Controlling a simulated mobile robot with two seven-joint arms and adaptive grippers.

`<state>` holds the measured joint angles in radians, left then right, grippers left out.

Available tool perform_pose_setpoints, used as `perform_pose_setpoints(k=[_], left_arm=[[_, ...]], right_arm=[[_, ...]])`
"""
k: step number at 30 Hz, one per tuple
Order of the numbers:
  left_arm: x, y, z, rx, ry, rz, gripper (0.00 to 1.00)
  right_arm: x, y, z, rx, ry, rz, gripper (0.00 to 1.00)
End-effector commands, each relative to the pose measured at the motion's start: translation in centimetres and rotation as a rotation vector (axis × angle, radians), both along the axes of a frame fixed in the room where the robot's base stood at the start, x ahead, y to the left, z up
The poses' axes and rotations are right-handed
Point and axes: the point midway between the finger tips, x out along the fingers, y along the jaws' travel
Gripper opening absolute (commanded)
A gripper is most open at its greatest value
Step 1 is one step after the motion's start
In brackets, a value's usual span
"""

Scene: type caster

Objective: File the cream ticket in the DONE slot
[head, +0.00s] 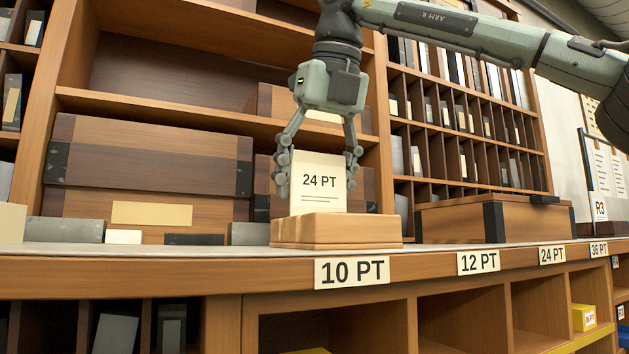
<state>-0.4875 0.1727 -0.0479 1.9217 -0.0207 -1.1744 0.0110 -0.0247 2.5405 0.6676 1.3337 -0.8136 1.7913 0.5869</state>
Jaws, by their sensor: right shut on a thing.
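The cream ticket (319,183) is upright and reads "24 PT". My right gripper (318,180) points down from above and is shut on it, with one finger at each side edge. The ticket's lower edge meets the top of a low wooden block (336,233) on the counter. I cannot tell whether the ticket sits in a slot there or just in front of or behind the block's top edge. No label reading DONE can be read in this view. My left gripper is not in view.
The counter edge (200,272) carries labels 10 PT (352,272), 12 PT, 24 PT and 36 PT above open compartments. Large wooden cases (150,150) stand behind at left, and another box (455,222) at right. Small grey and white blocks lie left of the wooden block.

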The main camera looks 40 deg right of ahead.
Motion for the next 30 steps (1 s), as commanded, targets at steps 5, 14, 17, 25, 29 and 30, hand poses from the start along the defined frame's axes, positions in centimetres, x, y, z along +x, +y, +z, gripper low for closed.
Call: perform_pose_setpoints(k=[5, 14, 17, 25, 29, 30], left_arm=[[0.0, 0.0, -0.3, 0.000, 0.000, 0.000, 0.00], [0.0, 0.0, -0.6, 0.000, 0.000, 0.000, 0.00], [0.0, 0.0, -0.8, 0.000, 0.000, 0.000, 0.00], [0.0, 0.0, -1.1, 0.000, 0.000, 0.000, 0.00], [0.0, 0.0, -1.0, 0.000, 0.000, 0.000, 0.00], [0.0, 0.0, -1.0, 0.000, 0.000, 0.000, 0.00]], right_arm=[[0.0, 0.0, -0.4, 0.000, 0.000, 0.000, 0.51], [0.0, 0.0, -1.0, 0.000, 0.000, 0.000, 0.51], [0.0, 0.0, -1.2, 0.000, 0.000, 0.000, 0.51], [0.0, 0.0, -1.8, 0.000, 0.001, 0.000, 0.51], [0.0, 0.0, -1.7, 0.000, 0.001, 0.000, 0.80], [0.0, 0.0, -1.7, 0.000, 0.001, 0.000, 0.85]])
